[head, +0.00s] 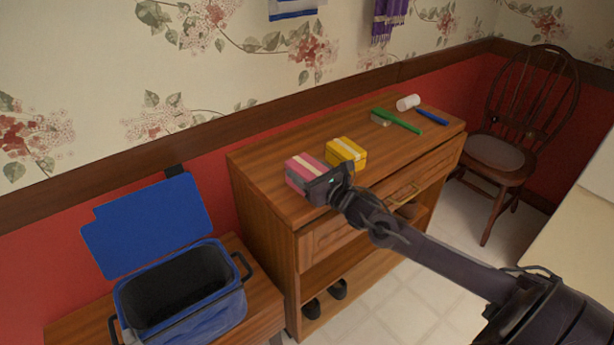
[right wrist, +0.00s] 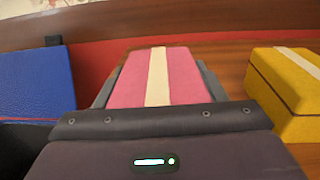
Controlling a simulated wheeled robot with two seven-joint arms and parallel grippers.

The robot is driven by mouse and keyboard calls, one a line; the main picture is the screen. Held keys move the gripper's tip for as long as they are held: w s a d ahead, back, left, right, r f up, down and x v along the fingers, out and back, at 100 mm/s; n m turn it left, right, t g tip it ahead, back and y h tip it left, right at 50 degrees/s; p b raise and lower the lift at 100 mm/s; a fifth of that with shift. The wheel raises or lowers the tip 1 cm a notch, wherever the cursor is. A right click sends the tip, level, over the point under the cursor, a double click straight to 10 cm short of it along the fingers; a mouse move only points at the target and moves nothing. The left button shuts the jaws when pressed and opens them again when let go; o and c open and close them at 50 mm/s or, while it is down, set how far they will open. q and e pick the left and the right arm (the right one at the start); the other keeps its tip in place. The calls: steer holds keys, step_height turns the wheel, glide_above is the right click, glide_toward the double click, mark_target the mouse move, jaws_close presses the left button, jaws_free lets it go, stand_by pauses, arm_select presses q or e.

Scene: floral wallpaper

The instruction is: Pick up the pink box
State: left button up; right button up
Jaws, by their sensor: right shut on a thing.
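The pink box (head: 303,171) with a cream stripe sits at the front left of the wooden cabinet top in the head view. My right gripper (head: 322,183) is at its right front side and shut on it. In the right wrist view the pink box (right wrist: 130,78) lies straight ahead between the fingers (right wrist: 156,84), its near end hidden by the gripper body. Whether the box touches the cabinet top or is slightly raised, I cannot tell. My left gripper is not in view.
A yellow box (head: 346,153) stands just right of the pink box. A green brush (head: 398,121), a white cup (head: 408,102) and a blue item (head: 432,116) lie farther right on the cabinet (head: 262,160). An open blue cooler (head: 185,290) stands lower left; a chair (head: 500,150) is at right.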

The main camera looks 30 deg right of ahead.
steer(key=shift+c, duration=1)
steer(key=shift+r, duration=0.1)
